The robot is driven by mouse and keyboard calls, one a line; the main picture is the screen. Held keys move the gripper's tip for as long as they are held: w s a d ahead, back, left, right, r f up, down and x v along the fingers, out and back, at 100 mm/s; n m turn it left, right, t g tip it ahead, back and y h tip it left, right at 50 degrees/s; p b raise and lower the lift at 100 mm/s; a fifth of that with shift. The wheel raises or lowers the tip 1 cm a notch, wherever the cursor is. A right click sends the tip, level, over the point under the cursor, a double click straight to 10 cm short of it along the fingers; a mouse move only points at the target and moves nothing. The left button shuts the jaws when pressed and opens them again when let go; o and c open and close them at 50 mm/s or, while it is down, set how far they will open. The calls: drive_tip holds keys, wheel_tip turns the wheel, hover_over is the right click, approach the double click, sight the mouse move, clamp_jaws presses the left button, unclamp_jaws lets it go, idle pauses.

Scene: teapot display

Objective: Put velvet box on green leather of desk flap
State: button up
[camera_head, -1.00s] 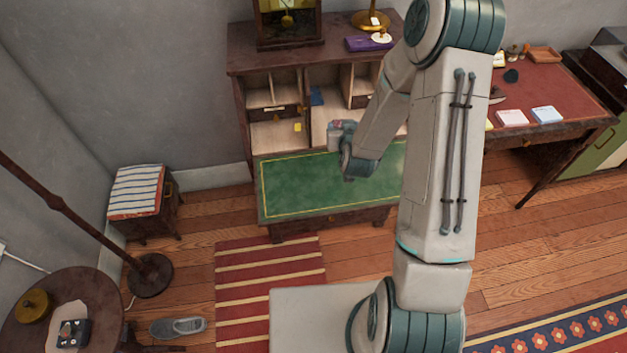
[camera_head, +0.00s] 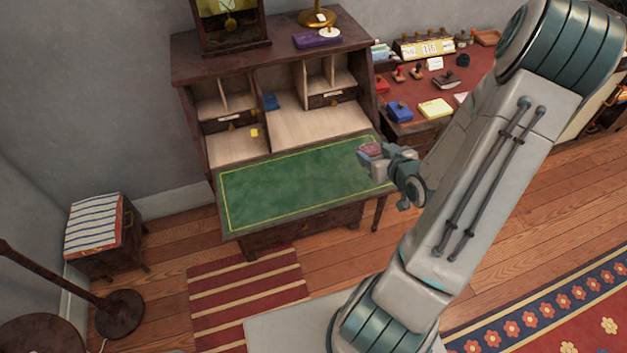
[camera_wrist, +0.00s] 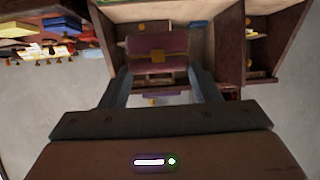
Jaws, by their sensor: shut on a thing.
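The velvet box is dark red with a gold clasp and sits between my fingers in the wrist view (camera_wrist: 145,46). It shows as a small reddish block in the head view (camera_head: 370,150). My gripper (camera_head: 376,156) is shut on it and holds it at the right end of the desk flap, seemingly above the surface. The flap's green leather (camera_head: 285,190) has a thin gold border and is bare. The height of the box over the leather is hard to tell.
A purple box (camera_head: 317,38) lies on the desk top. A red-topped table (camera_head: 430,85) with stamps stands to the right.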

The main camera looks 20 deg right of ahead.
drive_tip(key=s+d, duration=0.1)
drive_tip(key=s, duration=0.1)
hover_over(349, 173)
drive_tip(key=f, duration=0.8)
drive_tip(key=shift+w+d, duration=0.15)
drive_tip(key=shift+w, duration=0.05)
drive_tip(key=shift+w+d+f, duration=0.1)
drive_tip(key=shift+w+f, duration=0.05)
drive_tip(key=shift+f, duration=0.05)
drive_tip(key=shift+s+a+f+p, duration=0.15)
drive_tip(key=shift+a+f+p, duration=0.1)
drive_tip(key=shift+f, duration=0.45)
drive_tip(key=shift+s+a+f+p, duration=0.1)
drive_tip(key=shift+s+f+p, duration=0.1)
drive_tip(key=shift+f, duration=0.65)
drive_tip(key=shift+w+d+f, duration=0.1)
drive_tip(key=shift+d+f, duration=0.05)
drive_tip(key=shift+f+b, duration=0.2)
drive_tip(key=shift+b, duration=0.1)
